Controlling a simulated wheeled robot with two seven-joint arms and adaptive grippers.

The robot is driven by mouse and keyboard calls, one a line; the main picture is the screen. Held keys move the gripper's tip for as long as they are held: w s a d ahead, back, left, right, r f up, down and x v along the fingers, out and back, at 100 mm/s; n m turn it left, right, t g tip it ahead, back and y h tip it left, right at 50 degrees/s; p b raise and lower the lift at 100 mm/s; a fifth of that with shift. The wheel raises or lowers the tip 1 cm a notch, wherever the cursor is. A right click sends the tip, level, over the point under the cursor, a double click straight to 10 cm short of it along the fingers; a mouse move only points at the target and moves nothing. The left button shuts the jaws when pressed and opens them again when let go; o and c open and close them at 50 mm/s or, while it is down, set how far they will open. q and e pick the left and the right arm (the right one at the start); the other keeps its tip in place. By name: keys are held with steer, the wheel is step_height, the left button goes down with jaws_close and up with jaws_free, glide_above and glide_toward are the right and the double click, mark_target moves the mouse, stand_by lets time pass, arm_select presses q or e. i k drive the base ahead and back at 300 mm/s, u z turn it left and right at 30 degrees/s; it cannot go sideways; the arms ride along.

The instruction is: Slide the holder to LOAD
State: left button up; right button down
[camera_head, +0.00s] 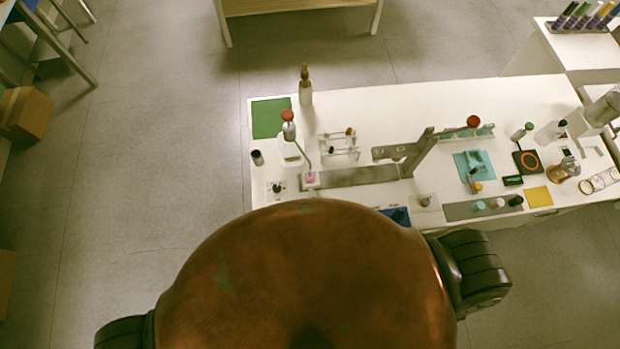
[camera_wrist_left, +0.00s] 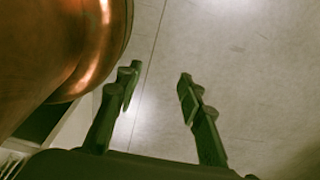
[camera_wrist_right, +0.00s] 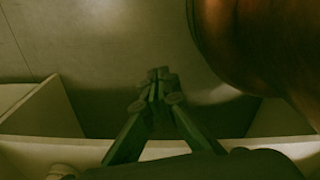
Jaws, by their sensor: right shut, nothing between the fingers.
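In the head view a grey rail (camera_head: 362,176) lies along the white table. A small pale block with a pink top (camera_head: 310,178) sits at the rail's left end and looks like the holder; no LOAD mark is readable. A grey upright piece (camera_head: 418,152) stands tilted at the rail's right end. My left gripper (camera_wrist_left: 158,82) is open and empty in the left wrist view, above the floor. My right gripper (camera_wrist_right: 160,87) is shut and empty in the right wrist view. Neither gripper shows in the head view, and both are apart from the holder.
The white table (camera_head: 365,112) carries a green mat (camera_head: 271,117), a dropper bottle (camera_head: 305,92), a red-topped bottle (camera_head: 289,128) by the rail's left end, and small racks. A teal mat (camera_head: 463,166) and an orange-ringed black device (camera_head: 527,160) are at right. The table's back strip is mostly clear.

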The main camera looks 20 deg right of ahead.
mark_target(311, 187)
steer(key=u, duration=1)
steer(key=k, duration=0.35)
steer(key=z, duration=1.8)
steer(key=k, duration=0.55)
steer(key=i, duration=0.5)
